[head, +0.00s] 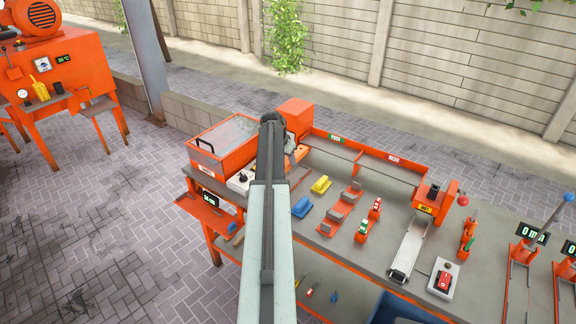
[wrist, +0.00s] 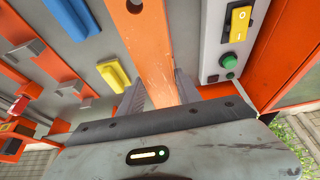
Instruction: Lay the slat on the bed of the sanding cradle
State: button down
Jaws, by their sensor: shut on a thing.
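In the wrist view my gripper (wrist: 160,77) is shut on an orange slat (wrist: 152,40) with pale speckles. The slat runs away from between the fingers to the top edge, above the grey bench. In the head view my arm hides the slat and most of my gripper. An orange rack with grey upright blocks (head: 343,208) on the bench looks like the sanding cradle. It also shows at the left of the wrist view (wrist: 62,82), apart from the slat. I cannot tell the slat's height above the bench.
A blue block (head: 302,207) and a yellow block (head: 321,184) lie between my arm and the rack. Red and green-marked pieces (head: 362,230) stand right of it. A clear-lidded orange box (head: 225,145) is at the left. A grey channel (head: 408,248) lies further right.

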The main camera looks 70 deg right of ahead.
dwell(0.3)
notch_tip(320, 180, down, 9)
jog(key=b, duration=0.8)
jog(key=shift+r, duration=0.15)
jog(key=shift+f+b, duration=0.65)
jog(key=shift+b, duration=0.25)
jog(key=c, duration=0.7)
grip_release()
jog(key=shift+c, duration=0.2)
jog(key=shift+r, duration=0.1)
jog(key=p+v, duration=0.7)
jog(key=v, duration=0.1)
jog(key=shift+d, duration=0.1)
